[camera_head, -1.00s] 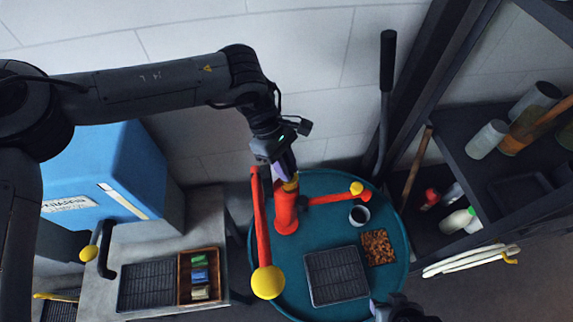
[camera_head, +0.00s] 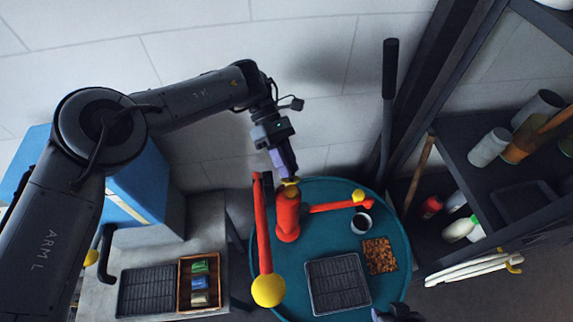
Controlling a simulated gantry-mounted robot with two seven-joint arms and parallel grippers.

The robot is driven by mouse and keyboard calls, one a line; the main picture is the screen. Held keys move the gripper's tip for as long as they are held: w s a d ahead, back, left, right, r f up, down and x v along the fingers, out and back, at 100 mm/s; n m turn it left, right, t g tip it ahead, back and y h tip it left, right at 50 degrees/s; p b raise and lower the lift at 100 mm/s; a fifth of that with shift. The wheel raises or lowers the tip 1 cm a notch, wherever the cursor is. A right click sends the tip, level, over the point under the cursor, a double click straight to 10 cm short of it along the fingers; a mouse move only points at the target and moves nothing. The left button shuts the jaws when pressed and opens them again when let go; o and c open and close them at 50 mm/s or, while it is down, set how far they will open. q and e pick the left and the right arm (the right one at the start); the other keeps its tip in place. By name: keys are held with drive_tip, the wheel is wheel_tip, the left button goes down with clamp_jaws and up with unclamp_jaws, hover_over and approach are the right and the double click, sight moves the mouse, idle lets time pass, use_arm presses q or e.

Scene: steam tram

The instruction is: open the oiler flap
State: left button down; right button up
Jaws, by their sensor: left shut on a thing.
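A red post (camera_head: 288,218) stands at the back left of the round teal table. A small yellow piece (camera_head: 291,182) sits at its top, and I take it for the oiler flap. My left gripper (camera_head: 287,172) reaches down from above and is shut on this yellow piece. The fingers hide part of it, so how far it is open is hard to tell. My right gripper (camera_head: 392,313) is only partly in view at the bottom edge, and its fingers cannot be made out.
Red levers with yellow knobs extend towards the front (camera_head: 268,290) and right (camera_head: 358,196). A cup (camera_head: 360,222), a brown-filled tray (camera_head: 379,254) and a dark ribbed tray (camera_head: 337,283) are on the table. A tall black-handled lever (camera_head: 389,70) stands behind; shelves (camera_head: 480,165) are at right.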

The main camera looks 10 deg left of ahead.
idle(0.3)
use_arm(q)
drive_tip(key=c, duration=1)
unclamp_jaws()
drive_tip(key=shift+r, duration=0.15)
drive_tip(key=shift+s+d+r+b, duration=0.75)
drive_tip(key=shift+d+r+b, duration=0.1)
drive_tip(key=shift+d+r, duration=0.95)
drive_tip(key=shift+s+d+r+b, duration=0.8)
drive_tip(key=shift+d+r+b, duration=0.05)
drive_tip(key=shift+d+r, duration=0.95)
drive_tip(key=shift+s+d+r+b, duration=0.75)
drive_tip(key=shift+d+r+b, duration=0.1)
drive_tip(key=shift+d+r, duration=0.95)
drive_tip(key=shift+c, duration=0.2)
